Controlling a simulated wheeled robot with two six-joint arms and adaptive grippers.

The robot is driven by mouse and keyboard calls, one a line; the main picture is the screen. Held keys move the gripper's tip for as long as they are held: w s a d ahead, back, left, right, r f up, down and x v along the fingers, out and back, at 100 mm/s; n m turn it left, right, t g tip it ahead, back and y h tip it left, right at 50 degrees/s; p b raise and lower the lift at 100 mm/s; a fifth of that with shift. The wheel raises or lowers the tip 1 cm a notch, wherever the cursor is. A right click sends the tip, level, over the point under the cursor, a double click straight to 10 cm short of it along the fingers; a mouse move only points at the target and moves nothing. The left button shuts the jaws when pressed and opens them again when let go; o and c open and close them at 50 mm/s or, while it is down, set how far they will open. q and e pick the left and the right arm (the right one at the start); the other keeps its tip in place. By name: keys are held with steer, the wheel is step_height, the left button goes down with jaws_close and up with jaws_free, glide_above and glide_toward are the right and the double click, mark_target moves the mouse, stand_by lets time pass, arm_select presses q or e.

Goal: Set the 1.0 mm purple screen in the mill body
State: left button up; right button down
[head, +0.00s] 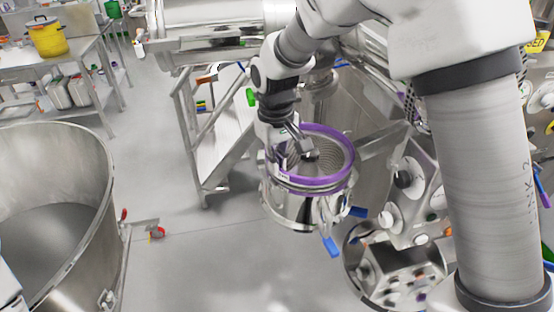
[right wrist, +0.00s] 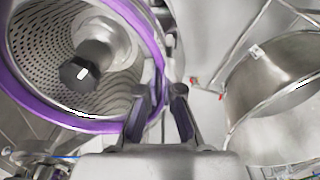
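The purple-rimmed screen (head: 342,173), a perforated metal basket, is at the top of the round steel mill body (head: 290,208) in the head view. I cannot tell whether it is fully seated or slightly above it. My right gripper (head: 300,155) is at the left part of the rim, its fingers on either side of the rim wall. In the right wrist view, the purple rim (right wrist: 98,127) runs up to between the narrowly spaced fingertips (right wrist: 162,90). A dark hub (right wrist: 82,72) shows inside the basket. My left gripper is not in view.
Blue-handled clamps (head: 330,246) stick out from the mill body. A large open steel bowl (head: 105,190) stands at the left and a steel stand (head: 190,120) behind. A panel with knobs (head: 415,205) is close on the right. Grey floor (head: 215,262) is clear between bowl and mill.

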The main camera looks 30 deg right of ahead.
steer(key=c, duration=1.2)
jaws_free()
steer(key=shift+c, duration=0.2)
steer(key=shift+r, duration=0.1)
step_height(320, 180, up, 12)
steer(key=shift+a, duration=0.2)
